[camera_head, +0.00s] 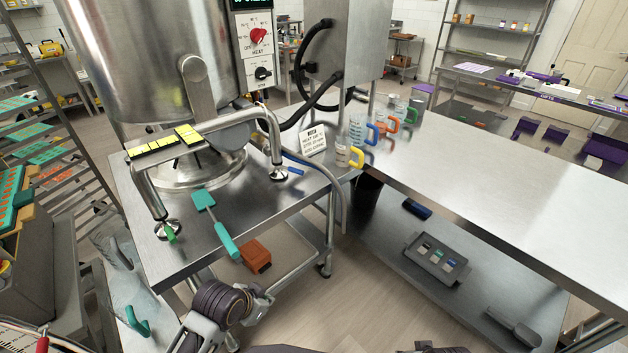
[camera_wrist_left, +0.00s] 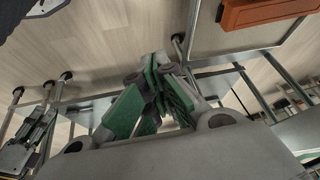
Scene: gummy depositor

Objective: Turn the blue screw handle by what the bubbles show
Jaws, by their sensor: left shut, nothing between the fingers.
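The blue screw handle (camera_head: 295,170) shows in the head view beside the right foot of the depositor's steel frame. A green handle (camera_head: 170,237) is at the left foot (camera_head: 168,229). Two bubble levels with yellow vials, one (camera_head: 152,147) along the frame and one (camera_head: 188,134) across it, lie on top; the bubbles are too small to read. In the left wrist view my left gripper (camera_wrist_left: 160,85) has its green-padded fingers together, with nothing between them. In the head view my left arm shows low, well below the blue handle. My right gripper is not in view.
A teal spatula (camera_head: 216,225) lies at the front table edge, with an orange-brown block (camera_head: 256,257) below it; the block also shows in the left wrist view (camera_wrist_left: 262,12). Measuring jugs (camera_head: 358,133) and a small sign (camera_head: 313,140) stand near the blue handle. The right bench (camera_head: 480,180) is mostly clear.

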